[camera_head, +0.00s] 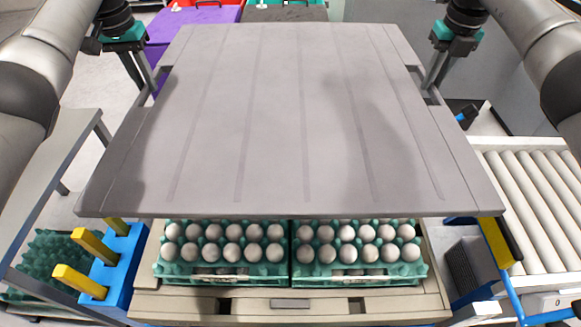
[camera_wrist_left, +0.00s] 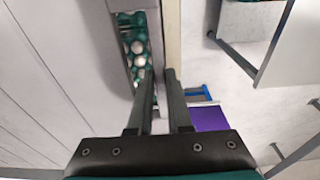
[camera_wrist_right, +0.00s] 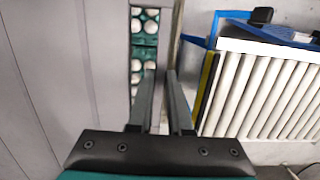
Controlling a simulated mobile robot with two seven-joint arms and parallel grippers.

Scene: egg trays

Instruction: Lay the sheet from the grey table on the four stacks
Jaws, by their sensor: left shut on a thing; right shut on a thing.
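The sheet (camera_head: 270,120), large, flat and grey with long grooves, hangs about level over the egg stacks. My left gripper (camera_head: 152,86) is shut on its left edge at a handle slot, and my right gripper (camera_head: 430,88) is shut on its right edge likewise. The sheet also shows in the left wrist view (camera_wrist_left: 60,60) and right wrist view (camera_wrist_right: 65,70). Below its near edge stand two front stacks, left (camera_head: 222,271) and right (camera_head: 360,270), green trays with pale eggs. The rear stacks are mostly hidden. A gap shows between sheet and front eggs.
The stacks stand on a beige pallet (camera_head: 290,304). A grey table (camera_head: 58,140) is at left. A roller conveyor (camera_head: 535,200) is at right. Purple boxes (camera_head: 195,22) are behind.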

